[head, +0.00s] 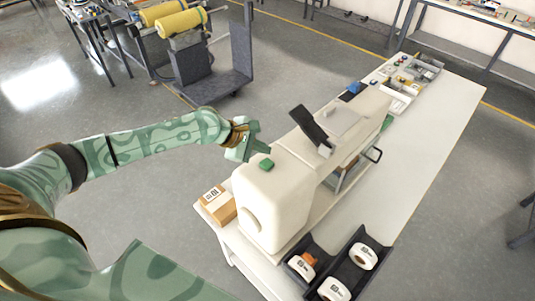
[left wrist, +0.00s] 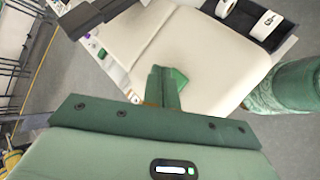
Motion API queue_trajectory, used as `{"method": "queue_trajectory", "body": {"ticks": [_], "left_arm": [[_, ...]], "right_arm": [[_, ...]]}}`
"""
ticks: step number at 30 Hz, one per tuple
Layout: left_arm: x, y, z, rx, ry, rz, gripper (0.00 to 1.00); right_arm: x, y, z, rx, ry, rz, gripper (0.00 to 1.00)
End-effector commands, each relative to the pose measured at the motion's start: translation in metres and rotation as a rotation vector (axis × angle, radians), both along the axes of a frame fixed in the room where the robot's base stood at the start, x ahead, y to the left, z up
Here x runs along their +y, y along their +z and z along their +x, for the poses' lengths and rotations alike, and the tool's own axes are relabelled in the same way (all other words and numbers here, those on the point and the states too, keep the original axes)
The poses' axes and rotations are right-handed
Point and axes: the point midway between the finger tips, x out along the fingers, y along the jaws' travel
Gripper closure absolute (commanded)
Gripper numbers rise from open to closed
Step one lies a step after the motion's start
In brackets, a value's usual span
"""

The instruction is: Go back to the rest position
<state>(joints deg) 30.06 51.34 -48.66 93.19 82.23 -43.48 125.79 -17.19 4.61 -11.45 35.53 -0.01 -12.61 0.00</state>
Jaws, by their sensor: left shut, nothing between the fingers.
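My left gripper (head: 250,143) is beside the near top edge of a cream-coloured machine (head: 275,205). It is shut and empty. In the left wrist view its green fingers (left wrist: 161,86) are together in front of the machine's pale top (left wrist: 205,50). My right gripper is in neither view.
The machine stands on a long white table (head: 425,150). A cardboard box (head: 216,204) is at its near left corner. Black holders with white rolls (head: 363,256) are at the near end. A trolley with yellow rolls (head: 180,24) stands behind. Grey floor lies open left of the table.

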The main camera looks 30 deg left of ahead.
Motion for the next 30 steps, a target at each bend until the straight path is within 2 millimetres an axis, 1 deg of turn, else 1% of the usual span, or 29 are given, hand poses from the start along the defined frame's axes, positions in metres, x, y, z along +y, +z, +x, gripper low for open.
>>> {"method": "queue_trajectory", "body": {"ticks": [1, 7, 20, 22, 23, 25, 26, 27, 29, 30], "left_arm": [[0.0, 0.009, 0.0, 0.0, 0.0, 0.0, 1.0], [0.0, 0.023, 0.0, -0.001, 0.0, 0.0, 1.0], [0.0, 0.023, 0.0, -0.001, 0.001, 0.0, 1.0], [-0.002, 0.022, -0.001, -0.005, -0.013, 0.006, 1.0], [-0.006, 0.02, -0.004, -0.013, -0.031, 0.017, 1.0], [-0.022, 0.013, -0.014, -0.056, -0.124, 0.071, 1.0], [-0.033, 0.008, -0.022, -0.09, -0.188, 0.11, 1.0], [-0.05, 0.001, -0.035, -0.152, -0.299, 0.179, 1.0], [-0.076, -0.008, -0.057, -0.281, -0.49, 0.313, 1.0], [-0.092, -0.011, -0.072, -0.381, -0.621, 0.42, 1.0]], "right_arm": [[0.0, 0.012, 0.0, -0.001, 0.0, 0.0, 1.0], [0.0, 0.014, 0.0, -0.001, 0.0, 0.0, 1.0], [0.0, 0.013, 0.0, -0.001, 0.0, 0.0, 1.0], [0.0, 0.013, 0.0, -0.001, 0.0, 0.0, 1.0], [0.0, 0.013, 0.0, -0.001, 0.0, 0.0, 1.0], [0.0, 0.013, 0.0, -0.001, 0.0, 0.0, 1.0], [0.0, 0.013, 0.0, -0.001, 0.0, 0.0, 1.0], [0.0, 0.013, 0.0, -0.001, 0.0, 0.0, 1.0], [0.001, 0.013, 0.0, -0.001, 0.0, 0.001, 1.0], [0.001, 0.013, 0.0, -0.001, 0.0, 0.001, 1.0]]}}
